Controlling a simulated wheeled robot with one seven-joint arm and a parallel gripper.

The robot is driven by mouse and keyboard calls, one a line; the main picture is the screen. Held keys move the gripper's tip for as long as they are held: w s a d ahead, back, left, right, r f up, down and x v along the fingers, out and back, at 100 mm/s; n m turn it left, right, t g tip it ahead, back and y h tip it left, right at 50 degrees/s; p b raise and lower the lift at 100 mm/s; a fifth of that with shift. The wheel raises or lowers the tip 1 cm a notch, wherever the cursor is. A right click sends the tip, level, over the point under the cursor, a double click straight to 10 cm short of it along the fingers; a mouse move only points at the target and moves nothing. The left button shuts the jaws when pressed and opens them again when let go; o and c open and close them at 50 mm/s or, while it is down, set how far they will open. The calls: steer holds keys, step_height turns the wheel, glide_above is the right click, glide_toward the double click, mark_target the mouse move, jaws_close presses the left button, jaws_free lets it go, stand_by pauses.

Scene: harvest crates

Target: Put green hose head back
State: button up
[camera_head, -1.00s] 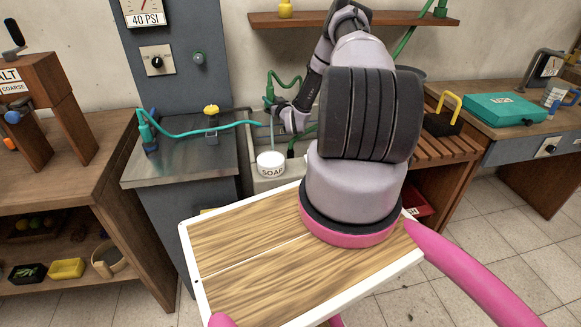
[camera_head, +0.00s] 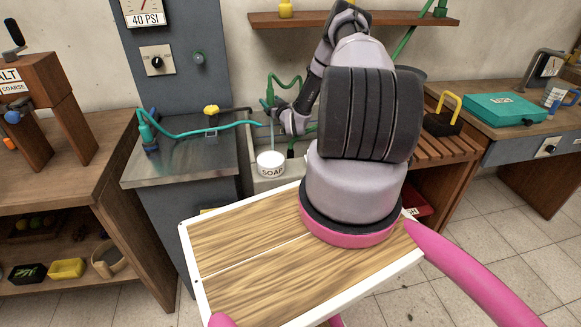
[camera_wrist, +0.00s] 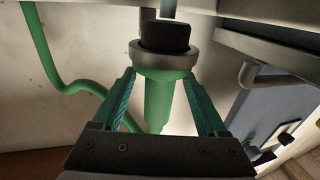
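The green hose head (camera_wrist: 157,100) is a tapered green piece in the middle of the wrist view. A grey metal ring (camera_wrist: 163,55) surrounds its wider end, with a black part above. My gripper (camera_wrist: 160,78) has its teal fingers on either side of the hose head. Gaps show between the fingers and the narrow part; whether the tips touch the wide end is unclear. In the head view my gripper (camera_head: 274,104) is above the back of the sink, and the head is mostly hidden. A green hose (camera_wrist: 50,60) runs along the wall at left.
A white soap tub (camera_head: 271,163) stands at the sink below my gripper. A teal hose (camera_head: 190,134) crosses the metal counter (camera_head: 180,168) at left, past a yellow-topped item (camera_head: 211,110). A wooden shelf (camera_head: 350,18) is on the wall above. A slatted bench (camera_head: 448,150) stands right.

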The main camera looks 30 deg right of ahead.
steer(key=shift+s, duration=0.15)
steer(key=s, duration=0.7)
steer(key=shift+s+a, duration=0.1)
stand_by(0.4)
